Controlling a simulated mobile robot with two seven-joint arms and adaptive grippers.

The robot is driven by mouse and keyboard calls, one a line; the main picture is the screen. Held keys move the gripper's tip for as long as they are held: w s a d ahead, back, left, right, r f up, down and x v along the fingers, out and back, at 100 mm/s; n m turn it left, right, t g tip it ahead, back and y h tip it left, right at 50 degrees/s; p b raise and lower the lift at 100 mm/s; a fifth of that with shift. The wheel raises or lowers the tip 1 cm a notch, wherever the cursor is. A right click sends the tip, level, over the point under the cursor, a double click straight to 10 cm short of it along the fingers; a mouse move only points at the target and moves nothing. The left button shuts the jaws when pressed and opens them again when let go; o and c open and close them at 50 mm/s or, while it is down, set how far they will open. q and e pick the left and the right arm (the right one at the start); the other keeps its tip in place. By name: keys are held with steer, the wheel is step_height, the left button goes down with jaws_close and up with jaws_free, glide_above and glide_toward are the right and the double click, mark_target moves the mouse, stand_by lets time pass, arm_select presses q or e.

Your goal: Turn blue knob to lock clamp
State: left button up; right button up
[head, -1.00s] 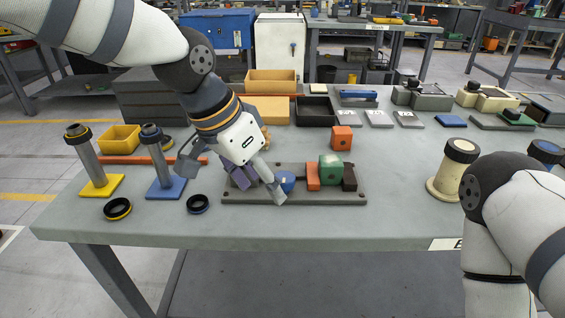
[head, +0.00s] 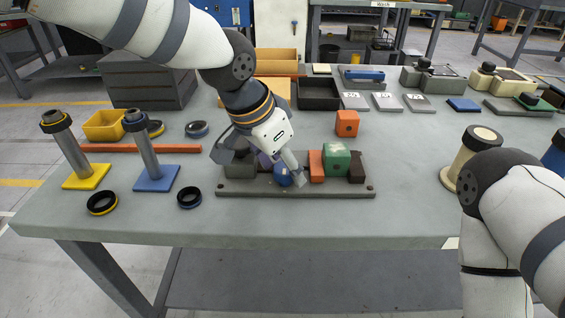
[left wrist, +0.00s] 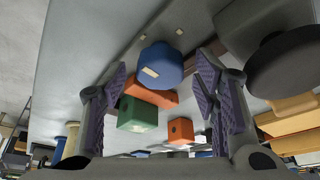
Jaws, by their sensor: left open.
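The blue knob (head: 283,177) sits at the front of the clamp fixture, on its grey base plate (head: 330,191). To its right on the plate are an orange-red block (head: 316,166), a green block (head: 337,159) and a dark block (head: 356,168). My left gripper (head: 281,170) is open at the knob, pointing down. In the left wrist view the round blue knob (left wrist: 161,66), with a pale mark on its top, shows between the spread purple-padded fingers (left wrist: 162,85). I cannot tell whether either pad touches it. My right gripper is out of view.
An orange cube (head: 347,123) stands behind the fixture. Left are a yellow-based post (head: 87,179), a blue-based post (head: 156,180) and dark rings (head: 189,197). A black tray (head: 318,94) is behind. The front of the table (head: 330,220) is clear.

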arm_select(q)
steer(key=c, duration=1.2)
steer(key=shift+o, duration=0.2)
